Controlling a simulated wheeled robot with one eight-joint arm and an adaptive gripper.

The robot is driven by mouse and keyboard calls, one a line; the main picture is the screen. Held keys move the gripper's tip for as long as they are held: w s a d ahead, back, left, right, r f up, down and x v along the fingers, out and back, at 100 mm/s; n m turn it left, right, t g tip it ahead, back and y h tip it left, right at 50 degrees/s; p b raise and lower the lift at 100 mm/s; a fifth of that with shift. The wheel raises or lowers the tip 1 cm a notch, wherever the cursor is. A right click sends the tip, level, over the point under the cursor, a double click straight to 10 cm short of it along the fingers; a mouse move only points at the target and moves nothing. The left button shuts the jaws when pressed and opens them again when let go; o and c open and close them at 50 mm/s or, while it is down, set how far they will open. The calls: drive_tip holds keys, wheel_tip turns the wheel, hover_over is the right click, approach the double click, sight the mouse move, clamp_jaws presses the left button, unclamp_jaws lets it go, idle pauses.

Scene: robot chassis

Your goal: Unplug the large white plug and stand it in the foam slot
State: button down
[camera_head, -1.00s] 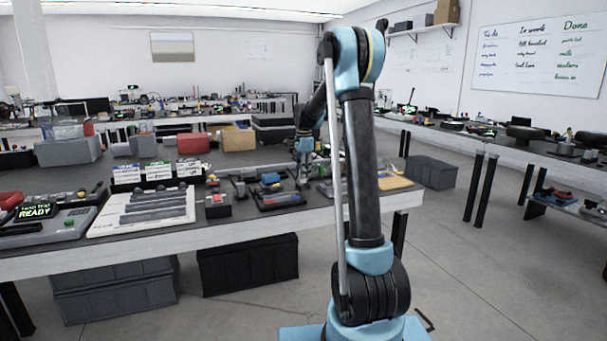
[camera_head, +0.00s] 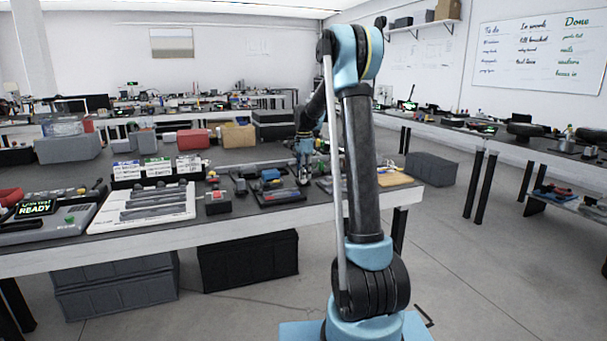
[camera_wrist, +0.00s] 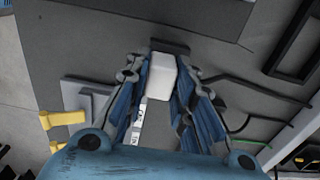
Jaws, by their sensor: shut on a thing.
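The large white plug (camera_wrist: 161,78) shows as a white block between my fingers in the wrist view. My gripper (camera_wrist: 168,66) is shut on it, one blue-padded finger on each side. A short dark bar (camera_wrist: 169,46) lies just beyond the plug's far end; I cannot tell whether it is the foam slot or whether the plug touches it. In the head view my gripper (camera_head: 304,178) is low over the bench, right of a dark tray (camera_head: 280,196). The plug is too small to make out there, and I cannot identify the foam slot for certain.
The wrist view shows a yellow piece (camera_wrist: 62,119) at left, dark cables (camera_wrist: 250,116) at right and a labelled white strip (camera_wrist: 138,122) below the plug. In the head view a red-topped box (camera_head: 217,202) and a white board (camera_head: 143,208) lie left along the bench.

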drive_tip(key=shift+f, duration=0.1)
drive_tip(key=c, duration=1.3)
unclamp_jaws()
wheel_tip(320, 180, up, 12)
